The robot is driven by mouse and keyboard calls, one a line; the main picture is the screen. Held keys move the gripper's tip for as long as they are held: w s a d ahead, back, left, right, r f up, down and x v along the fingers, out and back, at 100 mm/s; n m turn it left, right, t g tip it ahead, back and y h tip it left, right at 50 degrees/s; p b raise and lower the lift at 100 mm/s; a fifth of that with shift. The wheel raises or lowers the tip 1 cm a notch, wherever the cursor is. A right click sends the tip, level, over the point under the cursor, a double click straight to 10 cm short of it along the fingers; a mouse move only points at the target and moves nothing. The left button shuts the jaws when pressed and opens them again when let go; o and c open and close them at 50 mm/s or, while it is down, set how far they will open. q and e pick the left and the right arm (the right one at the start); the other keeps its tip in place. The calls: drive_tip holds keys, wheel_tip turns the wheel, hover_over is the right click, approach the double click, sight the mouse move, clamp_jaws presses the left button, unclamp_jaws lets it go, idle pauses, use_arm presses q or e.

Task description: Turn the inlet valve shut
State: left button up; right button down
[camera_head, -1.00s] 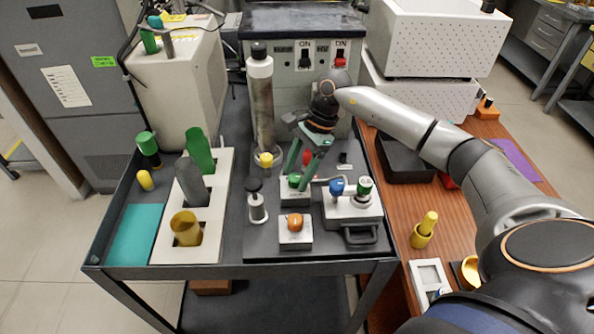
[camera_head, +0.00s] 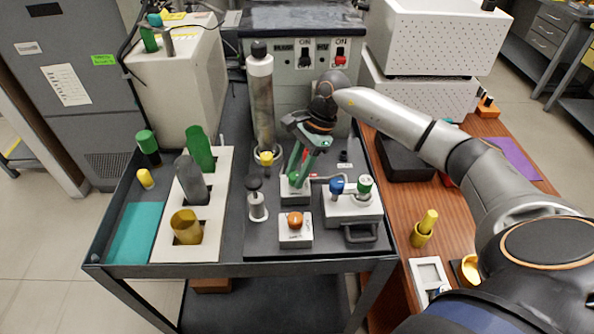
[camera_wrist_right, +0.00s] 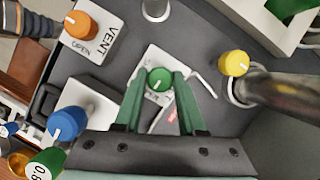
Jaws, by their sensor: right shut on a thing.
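The inlet valve appears to be the green knob (camera_wrist_right: 158,79) on a small white block, with a pale line across its top in the right wrist view. The block (camera_head: 294,193) stands on the dark plate of the cart in the head view, where the knob is mostly hidden by the fingers. My right gripper (camera_head: 296,178) points down with its green fingers around the knob. In the right wrist view the fingers (camera_wrist_right: 158,88) sit on both sides of the knob, shut on it. The block's label is partly covered and unreadable. My left gripper is out of view.
An orange vent knob (camera_head: 295,220) stands in front, and a blue knob (camera_head: 337,186) and green-topped knob (camera_head: 364,186) to the right. A white rack (camera_head: 217,215) with tubes is further left.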

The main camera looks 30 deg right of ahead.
idle(0.4)
drive_tip(key=m, duration=0.2)
drive_tip(key=m+t+b, duration=0.1)
drive_tip(key=m, duration=0.1)
drive_tip(key=shift+s+m+t+h, duration=0.1)
drive_tip(key=shift+m+t+h, duration=0.2)
drive_tip(key=m, duration=0.2)
drive_tip(key=m+t+h+b, duration=0.1)
drive_tip(key=m, duration=0.1)
drive_tip(key=shift+m+t, duration=0.3)
drive_tip(key=m+b, duration=0.1)
drive_tip(key=m, duration=0.1)
drive_tip(key=m+h+b, duration=0.1)
drive_tip(key=m, duration=0.1)
drive_tip(key=shift+a+t+h, duration=0.15)
drive_tip(key=shift+t+h, duration=0.15)
drive_tip(key=shift+t, duration=0.1)
drive_tip(key=m+h+b, duration=0.1)
drive_tip(key=m+b, duration=0.1)
drive_tip(key=m, duration=0.1)
drive_tip(key=shift+s+m, duration=0.1)
drive_tip(key=shift+m, duration=0.3)
drive_tip(key=shift+m+h, duration=0.3)
drive_tip(key=shift+m, duration=0.4)
